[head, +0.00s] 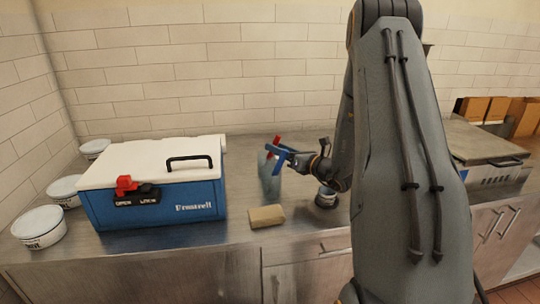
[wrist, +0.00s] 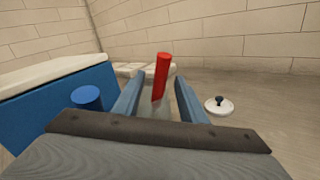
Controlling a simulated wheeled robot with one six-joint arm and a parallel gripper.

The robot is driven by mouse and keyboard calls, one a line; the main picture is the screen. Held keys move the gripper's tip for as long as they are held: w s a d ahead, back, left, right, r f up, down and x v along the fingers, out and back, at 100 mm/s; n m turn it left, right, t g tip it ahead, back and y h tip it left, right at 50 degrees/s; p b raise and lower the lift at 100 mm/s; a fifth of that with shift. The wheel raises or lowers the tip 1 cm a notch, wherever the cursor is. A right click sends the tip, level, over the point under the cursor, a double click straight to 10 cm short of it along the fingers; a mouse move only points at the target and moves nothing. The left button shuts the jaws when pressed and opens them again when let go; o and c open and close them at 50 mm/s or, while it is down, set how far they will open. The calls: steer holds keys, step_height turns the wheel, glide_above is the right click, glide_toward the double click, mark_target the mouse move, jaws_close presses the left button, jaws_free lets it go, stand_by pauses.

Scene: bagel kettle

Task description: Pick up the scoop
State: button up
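A red handle (head: 277,141), apparently the scoop's, stands upright behind my gripper's fingers in the head view. In the wrist view the red handle (wrist: 161,75) rises between the two blue fingers, leaning slightly. A grey, see-through-looking body (head: 270,180) stands below it on the counter; I cannot tell whether this is the scoop's bowl or a container holding it. My gripper (head: 279,152) is open, with a gap on each side of the handle in the wrist view (wrist: 158,92). The handle's lower end is partly hidden.
A blue cooler (head: 160,208) with a white lid stands left. A tan block (head: 267,216) lies in front, and a small dark-and-white pot (head: 326,196) sits beneath my arm. White tubs (head: 40,227) line the far left. The wrist view shows a white lid with black knob (wrist: 218,105).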

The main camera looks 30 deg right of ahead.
steer(key=shift+c, duration=0.3)
jaws_close()
steer(key=shift+r, duration=0.1)
step_height(320, 180, up, 10)
steer(key=b, duration=0.2)
steer(key=shift+b, duration=0.3)
